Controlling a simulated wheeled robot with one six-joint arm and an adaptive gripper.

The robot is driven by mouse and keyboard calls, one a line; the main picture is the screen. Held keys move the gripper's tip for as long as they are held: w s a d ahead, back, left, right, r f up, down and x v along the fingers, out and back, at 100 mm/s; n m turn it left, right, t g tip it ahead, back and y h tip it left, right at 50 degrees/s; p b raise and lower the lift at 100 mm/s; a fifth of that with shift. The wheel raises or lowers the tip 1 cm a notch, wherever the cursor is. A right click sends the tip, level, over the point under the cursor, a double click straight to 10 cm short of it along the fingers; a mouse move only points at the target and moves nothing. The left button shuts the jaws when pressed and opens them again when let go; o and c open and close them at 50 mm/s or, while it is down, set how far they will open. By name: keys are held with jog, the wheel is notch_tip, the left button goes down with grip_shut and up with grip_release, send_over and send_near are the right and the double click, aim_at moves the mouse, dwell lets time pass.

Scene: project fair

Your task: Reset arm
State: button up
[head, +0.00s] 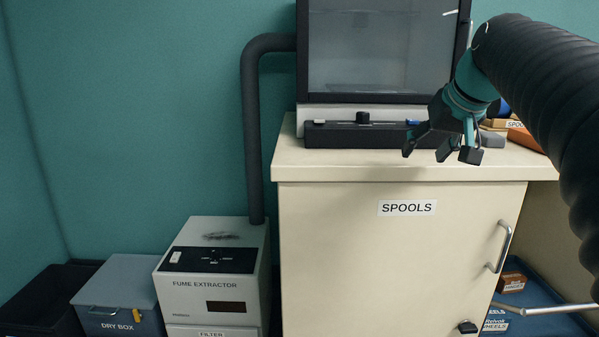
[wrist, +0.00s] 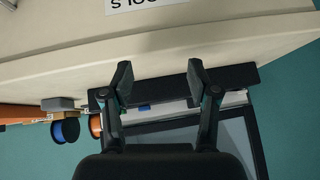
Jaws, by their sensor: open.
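My gripper (head: 441,152) is open and empty in the head view, in front of the right part of the black control bar on the cabinet top. Its dark fingers hang from a teal wrist, and my black ribbed arm comes in from the upper right. In the wrist view the two fingers (wrist: 163,88) are spread apart with nothing between them. The black control bar (wrist: 240,78) and the counter edge (wrist: 170,58) show beyond them. The wrist picture looks upside down, with the cabinet label at its top.
The cream cabinet (head: 340,260) labelled SPOOLS has a handle on its right. A dark-framed enclosure (head: 380,50) stands on top. The fume extractor (head: 215,275) and the dry box (head: 118,295) are at left. A grey block (wrist: 58,104) and a blue spool (wrist: 66,131) sit near the gripper.

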jog(key=s+a+f+g+p, duration=0.1)
jog(key=s+a+f, duration=0.2)
jog(key=s+f, duration=0.9)
jog(key=s+a+f+g+h+p, duration=0.1)
jog(key=s+a+f, duration=0.3)
jog(key=s+f, duration=0.8)
jog(key=shift+s+a+f, duration=0.3)
jog(key=shift+s+f, duration=0.05)
jog(key=shift+f, duration=0.15)
